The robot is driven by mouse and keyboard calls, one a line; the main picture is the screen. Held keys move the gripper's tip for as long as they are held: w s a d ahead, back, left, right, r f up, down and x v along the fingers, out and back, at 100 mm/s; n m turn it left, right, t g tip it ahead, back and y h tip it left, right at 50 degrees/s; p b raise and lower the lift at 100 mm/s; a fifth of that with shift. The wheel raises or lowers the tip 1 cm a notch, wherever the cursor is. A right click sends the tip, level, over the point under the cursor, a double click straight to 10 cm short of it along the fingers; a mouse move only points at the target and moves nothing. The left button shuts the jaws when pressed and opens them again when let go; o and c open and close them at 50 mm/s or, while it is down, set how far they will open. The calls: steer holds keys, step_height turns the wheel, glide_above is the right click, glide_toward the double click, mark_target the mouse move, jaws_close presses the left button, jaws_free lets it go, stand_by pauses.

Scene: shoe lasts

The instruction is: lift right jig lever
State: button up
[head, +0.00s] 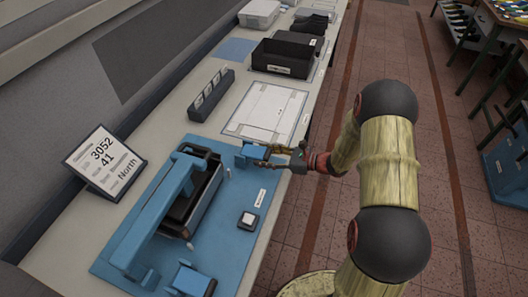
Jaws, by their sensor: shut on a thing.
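The blue jig base (132,240) lies on the bench and carries a blue arched frame (160,215) over a dark block. At its far end stands a small blue clamp block (248,154), where the right jig lever is. My gripper (270,156) reaches in from the right with its fingers at this block. It is shut on the lever, which is mostly hidden between the fingers. How far the lever is raised cannot be told. A second small blue clamp block (192,281) sits at the near end. A pale square button (248,219) is on the base's right side.
A sign (103,162) reading 3052, 41, North stands at the left. Behind the jig are a white marked mat (266,111), a dark slotted holder (211,96) and a black bin (287,55). Open floor lies right of the bench, with racks at far right.

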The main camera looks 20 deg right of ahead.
mark_target(252, 150)
step_height(252, 150, up, 3)
steer(key=g+h+p, duration=0.1)
steer(key=p, duration=0.2)
steer(key=h+p, duration=0.1)
steer(key=p, duration=0.2)
steer(key=shift+w+a+r+g+h, duration=0.1)
steer(key=shift+w+a+g+h, duration=0.05)
steer(key=shift+g+h, duration=0.2)
steer(key=p, duration=0.1)
steer(key=r+g+h+p, duration=0.1)
steer(key=p, duration=0.1)
steer(key=h+p, duration=0.1)
steer(key=p, duration=0.1)
steer(key=shift+w+a+r+g, duration=0.25)
steer(key=shift+a+g, duration=0.1)
steer(key=h+p, duration=0.1)
steer(key=p, duration=0.2)
steer(key=r+g+h+p, duration=0.1)
steer(key=p, duration=0.2)
steer(key=shift+w+a, duration=0.25)
steer(key=shift+a, duration=0.1)
steer(key=shift+w+a+r+g+h+p, duration=0.1)
steer(key=shift+g+h+p, duration=0.25)
steer(key=shift+p, duration=0.5)
steer(key=shift+w+a+g+p, duration=0.1)
steer(key=shift+g+p, duration=0.15)
steer(key=shift+p, duration=0.3)
steer(key=o, duration=1.7)
steer(key=v, duration=1.1)
steer(key=shift+r, duration=0.35)
